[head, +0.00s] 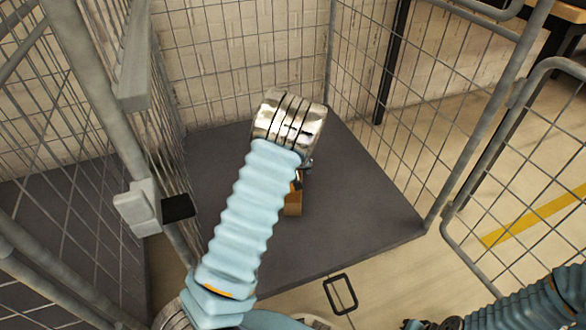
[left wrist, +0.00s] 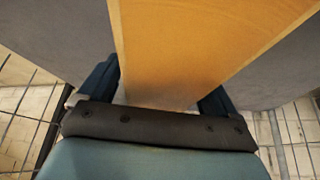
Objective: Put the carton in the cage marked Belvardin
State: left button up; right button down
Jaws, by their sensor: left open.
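The carton (head: 293,203) is plain brown and sits on the dark floor of a wire cage (head: 385,215); my left arm hides most of it in the head view. In the left wrist view the carton (left wrist: 190,50) fills the space between the fingers of my left gripper (left wrist: 165,82). The left gripper is open, with one finger on each side of the carton. In the head view the left fingers are hidden behind the wrist. Part of my right arm shows at the bottom right; its gripper (head: 432,324) is only partly in view. No cage marking is readable.
The cage has mesh walls at the back, left and right, and its front is open towards me. A grey latch block (head: 137,207) is on the left post. Another mesh panel (head: 530,170) stands at the right. A yellow line (head: 535,217) marks the floor beyond.

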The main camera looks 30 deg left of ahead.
pick_arm(q)
jog(key=shift+r, duration=0.1)
jog(key=p+v, duration=0.4)
jog(key=v, duration=0.7)
jog(key=shift+s+r, duration=0.1)
jog(key=shift+r, duration=0.1)
jog(key=shift+s+d+r, duration=0.1)
jog(key=shift+s+r, duration=0.05)
jog(key=shift+r, duration=0.05)
